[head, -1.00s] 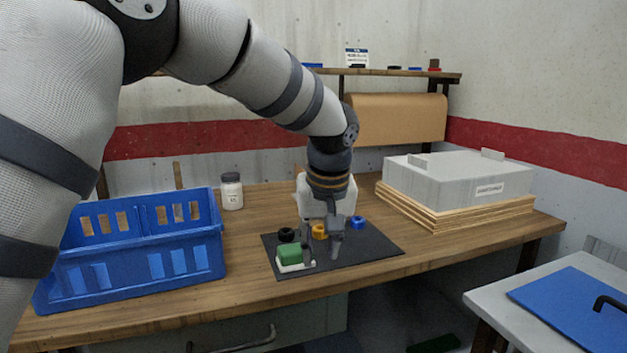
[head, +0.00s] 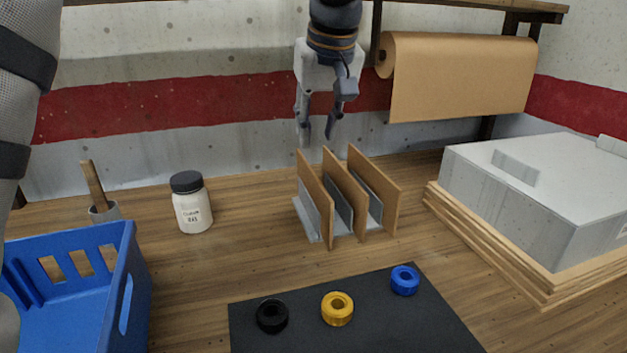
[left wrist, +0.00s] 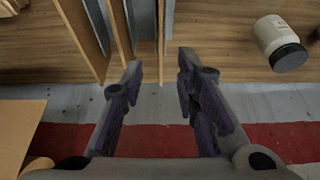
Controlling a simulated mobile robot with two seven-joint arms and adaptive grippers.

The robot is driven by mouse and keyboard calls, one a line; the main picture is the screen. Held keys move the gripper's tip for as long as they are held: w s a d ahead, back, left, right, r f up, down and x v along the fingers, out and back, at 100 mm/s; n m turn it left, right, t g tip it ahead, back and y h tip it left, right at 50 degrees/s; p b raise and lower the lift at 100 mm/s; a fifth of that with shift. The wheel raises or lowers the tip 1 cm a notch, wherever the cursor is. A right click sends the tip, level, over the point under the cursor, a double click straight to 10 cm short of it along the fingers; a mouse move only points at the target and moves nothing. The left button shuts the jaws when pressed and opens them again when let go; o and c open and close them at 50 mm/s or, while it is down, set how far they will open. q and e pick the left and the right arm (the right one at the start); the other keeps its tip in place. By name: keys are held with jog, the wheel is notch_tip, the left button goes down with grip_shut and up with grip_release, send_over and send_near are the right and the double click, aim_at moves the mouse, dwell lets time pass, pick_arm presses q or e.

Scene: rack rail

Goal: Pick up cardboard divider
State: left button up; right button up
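Three upright tan cardboard dividers stand in a small light grey rack (head: 340,224) on the wooden bench: a left one (head: 315,203), a middle one (head: 345,195) and a right one (head: 376,190). Grey plates stand between them. My left gripper (head: 317,136) is open and empty, pointing down just above the dividers' upper edges. In the left wrist view its open fingertips (left wrist: 160,62) lie either side of the line of the divider nearest the jar (left wrist: 161,38), the left one. Contact cannot be told. My right gripper is not in view.
A white jar with a dark lid (head: 191,202) and a blue crate (head: 128,290) stand left. A dark mat (head: 350,335) in front holds black, yellow and blue rings. A grey case (head: 560,190) on wooden boards stands right. A brown paper roll (head: 460,75) hangs behind.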

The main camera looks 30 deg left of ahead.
aim_at(313, 172)
pick_arm(q)
jog(key=x, duration=0.7)
jog(key=s+d+b+x, duration=0.1)
jog(key=x, duration=0.2)
jog(key=shift+w+a+f, duration=0.1)
jog(key=shift+a+f, duration=0.05)
jog(key=shift+f, duration=0.45)
jog(key=shift+w+a+f, duration=0.1)
jog(key=shift+f, duration=0.1)
grip_shut()
